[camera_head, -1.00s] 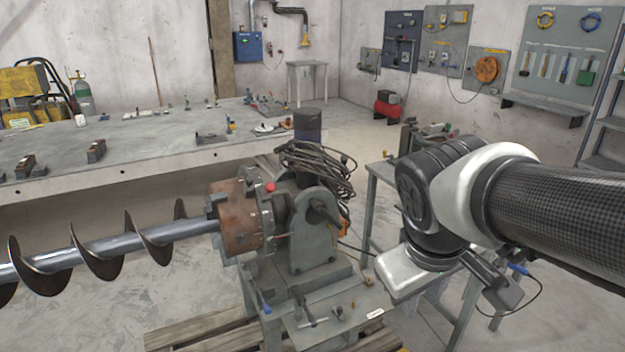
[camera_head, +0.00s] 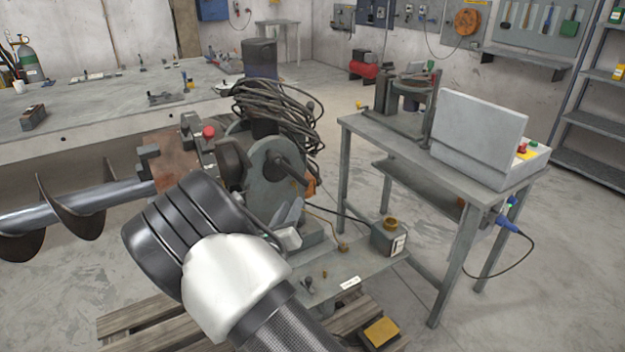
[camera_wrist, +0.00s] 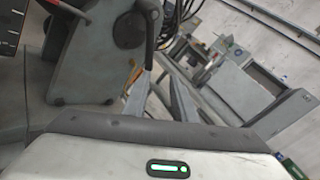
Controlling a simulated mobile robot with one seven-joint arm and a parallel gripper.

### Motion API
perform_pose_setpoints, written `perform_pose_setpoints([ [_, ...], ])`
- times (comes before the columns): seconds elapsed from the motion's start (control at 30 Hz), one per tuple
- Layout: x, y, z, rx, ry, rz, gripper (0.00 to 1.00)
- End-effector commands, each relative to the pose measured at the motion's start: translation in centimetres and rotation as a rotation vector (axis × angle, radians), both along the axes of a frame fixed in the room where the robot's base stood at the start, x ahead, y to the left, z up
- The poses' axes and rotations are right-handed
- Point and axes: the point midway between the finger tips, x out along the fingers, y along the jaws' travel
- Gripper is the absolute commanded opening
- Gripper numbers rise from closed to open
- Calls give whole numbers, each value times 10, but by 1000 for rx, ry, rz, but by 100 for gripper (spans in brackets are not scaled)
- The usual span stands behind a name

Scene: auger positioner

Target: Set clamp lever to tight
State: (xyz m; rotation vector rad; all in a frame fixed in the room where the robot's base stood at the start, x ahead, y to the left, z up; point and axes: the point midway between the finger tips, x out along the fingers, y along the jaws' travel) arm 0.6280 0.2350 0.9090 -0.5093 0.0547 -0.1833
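The auger positioner (camera_head: 272,172) stands behind my gripper in the head view, with the auger (camera_head: 75,207) out to the left. A dark lever (camera_head: 291,170) sits on the positioner's round-topped bracket; I take it for the clamp lever. My gripper (camera_head: 291,226) is in front of the bracket, below the lever. In the wrist view its fingers (camera_wrist: 157,88) are apart, with nothing seen held between them. The lever's end lies close to the fingertips; contact cannot be told. My wrist hides the positioner's lower front.
A coiled black cable (camera_head: 280,110) lies on top of the positioner. A small grey box (camera_head: 388,240) stands on the base plate at right. A metal table (camera_head: 400,132) with a control box (camera_head: 480,138) stands further right. Open floor lies between.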

Motion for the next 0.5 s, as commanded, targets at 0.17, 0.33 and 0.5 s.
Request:
perform_pose_setpoints([
  [0.17, 3, 20, -15, -64, 2, 67, 24],
  [0.33, 27, 15, -16, -62, 2, 62, 24],
  [0.5, 63, 11, -16, -60, 1, 62, 24],
])
